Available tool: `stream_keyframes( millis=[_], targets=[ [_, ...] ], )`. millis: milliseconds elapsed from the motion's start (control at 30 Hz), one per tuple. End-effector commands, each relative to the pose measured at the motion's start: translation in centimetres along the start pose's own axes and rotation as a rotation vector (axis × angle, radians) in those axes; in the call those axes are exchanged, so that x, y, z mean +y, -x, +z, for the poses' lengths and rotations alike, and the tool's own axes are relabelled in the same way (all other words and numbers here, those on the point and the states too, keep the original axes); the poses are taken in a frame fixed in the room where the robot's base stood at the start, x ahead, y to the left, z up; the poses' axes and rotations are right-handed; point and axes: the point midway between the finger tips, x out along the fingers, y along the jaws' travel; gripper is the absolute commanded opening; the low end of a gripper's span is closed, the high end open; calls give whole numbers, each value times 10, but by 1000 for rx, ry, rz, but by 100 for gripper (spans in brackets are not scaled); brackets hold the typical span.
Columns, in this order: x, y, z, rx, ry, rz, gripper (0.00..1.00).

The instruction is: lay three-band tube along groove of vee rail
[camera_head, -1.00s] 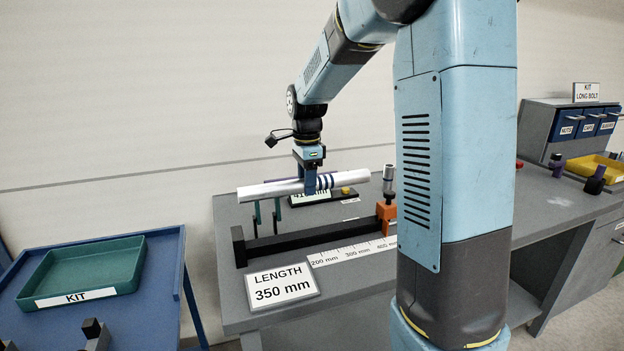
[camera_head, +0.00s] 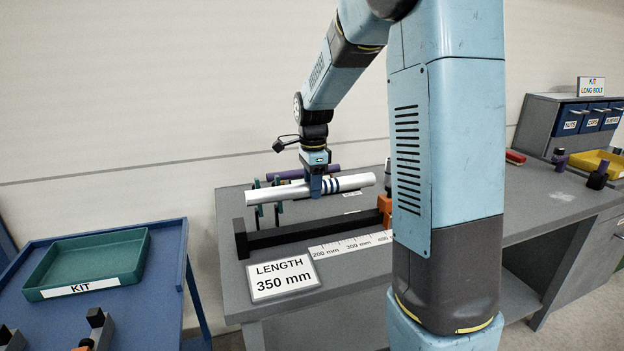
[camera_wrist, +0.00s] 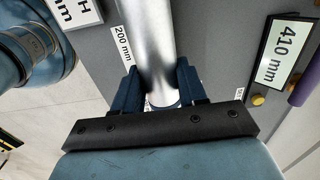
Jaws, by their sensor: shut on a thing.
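A silver tube (camera_head: 280,192) with dark blue bands lies level in my gripper (camera_head: 316,187), held near its middle just left of the bands. The jaws are shut on it. In the wrist view the tube (camera_wrist: 150,40) runs away between both fingers (camera_wrist: 160,88). A long dark rail (camera_head: 300,237), which I take as the vee rail, lies on the grey bench, with an upright plate at its left end and an orange block (camera_head: 385,203) at its right. The tube is in the air, above and apart from the rail, roughly parallel to it. The rail's groove cannot be made out.
Green posts stand behind the rail, with a purple tube (camera_head: 325,170) further back. A ruler strip (camera_head: 350,245) and a "LENGTH 350 mm" card (camera_head: 282,277) lie in front. A blue cart with a green KIT tray (camera_head: 88,262) stands left.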

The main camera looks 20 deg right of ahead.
Motion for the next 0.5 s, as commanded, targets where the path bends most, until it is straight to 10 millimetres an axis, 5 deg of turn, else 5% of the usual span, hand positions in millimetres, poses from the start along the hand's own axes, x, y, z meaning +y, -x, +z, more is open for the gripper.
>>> stream_keyframes(
  millis=[500],
  targets=[
    [0, -41, 2, 0, 4, 2, 0]
  ],
)
